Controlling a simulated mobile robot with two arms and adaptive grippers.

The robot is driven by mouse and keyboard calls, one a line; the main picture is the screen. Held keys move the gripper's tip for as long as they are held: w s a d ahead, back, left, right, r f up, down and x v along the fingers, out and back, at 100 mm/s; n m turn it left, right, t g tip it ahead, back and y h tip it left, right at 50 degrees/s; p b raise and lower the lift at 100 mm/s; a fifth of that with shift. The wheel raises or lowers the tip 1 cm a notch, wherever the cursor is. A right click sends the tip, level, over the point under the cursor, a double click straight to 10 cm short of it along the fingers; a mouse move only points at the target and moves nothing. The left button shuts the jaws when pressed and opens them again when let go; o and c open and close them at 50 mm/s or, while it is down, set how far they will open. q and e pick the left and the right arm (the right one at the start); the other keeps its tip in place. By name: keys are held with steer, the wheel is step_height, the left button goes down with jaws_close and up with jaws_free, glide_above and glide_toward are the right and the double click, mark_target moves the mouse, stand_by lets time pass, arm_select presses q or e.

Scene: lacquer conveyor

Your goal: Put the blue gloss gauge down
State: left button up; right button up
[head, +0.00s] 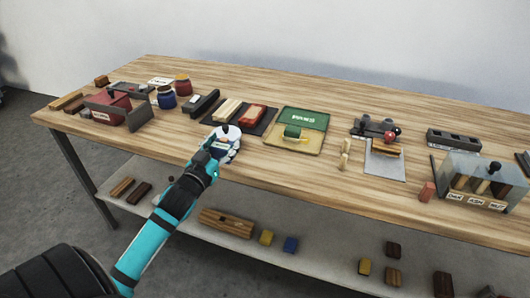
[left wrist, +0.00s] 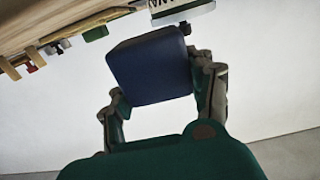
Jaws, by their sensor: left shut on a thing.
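My left gripper (head: 213,152) is over the front part of the wooden table, with its arm coming up from the lower left. In the left wrist view, its fingers (left wrist: 163,98) are closed around the sides of a dark blue block, the blue gloss gauge (left wrist: 150,65). In the head view, the gripper and a round white piece (head: 231,137) with dark marks crowd that spot, and I cannot make out the gauge clearly there. I cannot tell whether the gauge touches the table. My right gripper is in neither view.
The table (head: 320,175) has bare wood along its front. Behind my gripper are a dark tray (head: 262,127) and a green and tan board (head: 282,144). A red box (head: 108,105) and jars (head: 183,84) stand left; a clear bin (head: 485,170) stands right. A lower shelf holds several blocks.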

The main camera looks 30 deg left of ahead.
arm_select(q)
steer(key=w+d, duration=0.4)
steer(key=w, duration=0.1)
steer(key=w+d, duration=0.2)
steer(key=w, duration=0.1)
steer(key=shift+f, duration=0.4)
steer(key=shift+w+d, duration=0.65)
steer(key=shift+w, duration=0.2)
steer(key=f, duration=0.1)
steer(key=f+p, duration=0.1)
steer(key=shift+w+d+f, duration=0.1)
steer(key=shift+w+f, duration=0.1)
steer(key=shift+f, duration=0.15)
steer(key=shift+s+f, duration=0.1)
steer(key=shift+f, duration=0.2)
steer(key=shift+f, duration=0.15)
steer(key=o, duration=1.4)
steer(key=shift+o, duration=0.2)
steer(key=shift+f, duration=0.1)
